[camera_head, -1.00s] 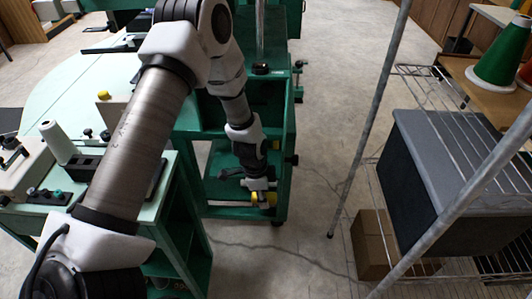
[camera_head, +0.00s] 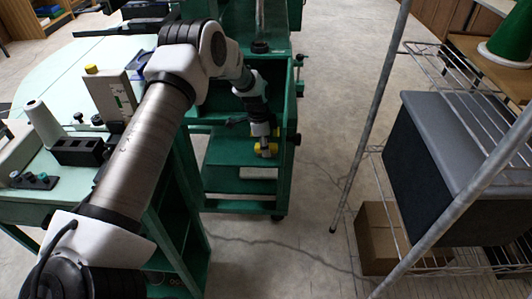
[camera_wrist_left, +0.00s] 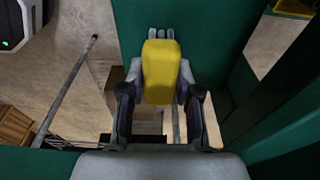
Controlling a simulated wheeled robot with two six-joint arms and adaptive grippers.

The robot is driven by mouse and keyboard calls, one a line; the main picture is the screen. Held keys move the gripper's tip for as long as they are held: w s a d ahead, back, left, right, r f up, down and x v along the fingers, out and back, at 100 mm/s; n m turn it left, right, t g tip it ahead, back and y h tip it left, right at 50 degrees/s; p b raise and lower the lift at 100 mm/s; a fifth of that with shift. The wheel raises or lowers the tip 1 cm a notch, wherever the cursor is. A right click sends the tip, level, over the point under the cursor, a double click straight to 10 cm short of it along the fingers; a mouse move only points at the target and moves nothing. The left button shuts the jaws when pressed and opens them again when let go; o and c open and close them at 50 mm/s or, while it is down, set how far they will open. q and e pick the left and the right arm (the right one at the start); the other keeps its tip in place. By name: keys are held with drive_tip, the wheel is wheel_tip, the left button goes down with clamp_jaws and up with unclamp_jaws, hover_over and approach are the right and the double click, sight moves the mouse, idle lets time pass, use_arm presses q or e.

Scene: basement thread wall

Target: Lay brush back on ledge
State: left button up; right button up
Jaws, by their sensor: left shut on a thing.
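My left gripper (camera_head: 266,148) is low inside the green open-fronted cart, pointing down. It is shut on the brush, whose yellow part shows between and beyond the fingers in the left wrist view (camera_wrist_left: 160,72). Grey parts show around the far end of the yellow part; the bristles cannot be made out. In the head view only small yellow bits show at the fingertips. Green shelf surfaces (camera_head: 228,188) of the cart lie below the gripper; which of them is the ledge I cannot tell. My right gripper is not in view.
A pale table with a white thread cone (camera_head: 43,122) and black fittings stands at left. A wire rack (camera_head: 420,255) with a dark grey-lidded bin (camera_head: 435,150) and a cardboard box (camera_head: 378,235) stands at right. The concrete floor between cart and rack is clear.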

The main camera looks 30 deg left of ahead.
use_arm(q)
drive_tip(key=shift+f, duration=0.2)
drive_tip(key=o, duration=1)
drive_tip(key=r, duration=0.7)
drive_tip(key=shift+a+r+p, duration=0.35)
drive_tip(key=shift+r, duration=0.05)
